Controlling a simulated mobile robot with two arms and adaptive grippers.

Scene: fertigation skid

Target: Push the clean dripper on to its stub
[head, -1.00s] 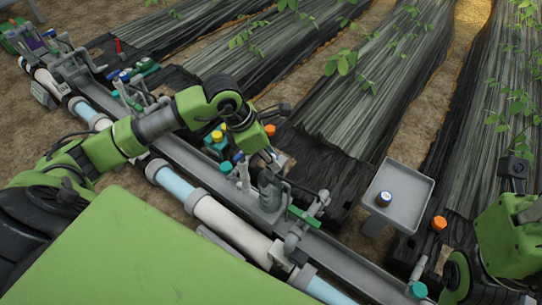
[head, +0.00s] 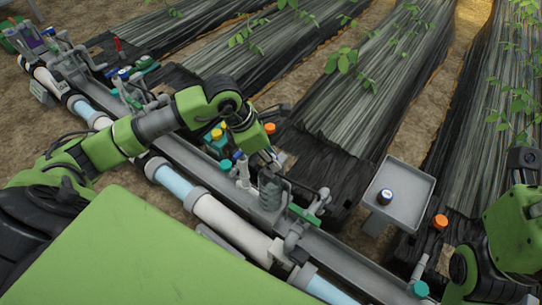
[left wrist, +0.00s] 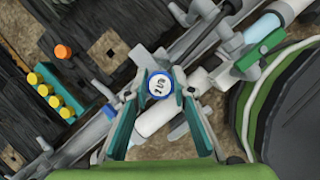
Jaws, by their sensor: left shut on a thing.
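My left gripper (left wrist: 158,88) is shut on a small round dripper in the left wrist view. The dripper (left wrist: 158,86) has a white top with dark printing and a blue rim, and sits between the two teal fingertips. In the head view my left gripper (head: 272,154) points down over the grey rail, and the held dripper is too small and covered to make out clearly. The stub under the dripper is hidden, so I cannot tell whether they touch. My right arm shows at the right edge of the head view, but its fingers are not in view.
A grey tray (head: 411,190) right of the rail holds a dark blue round piece with a white top (head: 385,197). White and pale blue pipe (head: 232,221) runs along the rail. An orange cap (head: 440,221) and a teal cap (head: 420,289) stand at right. Yellow caps (left wrist: 50,98) stand nearby.

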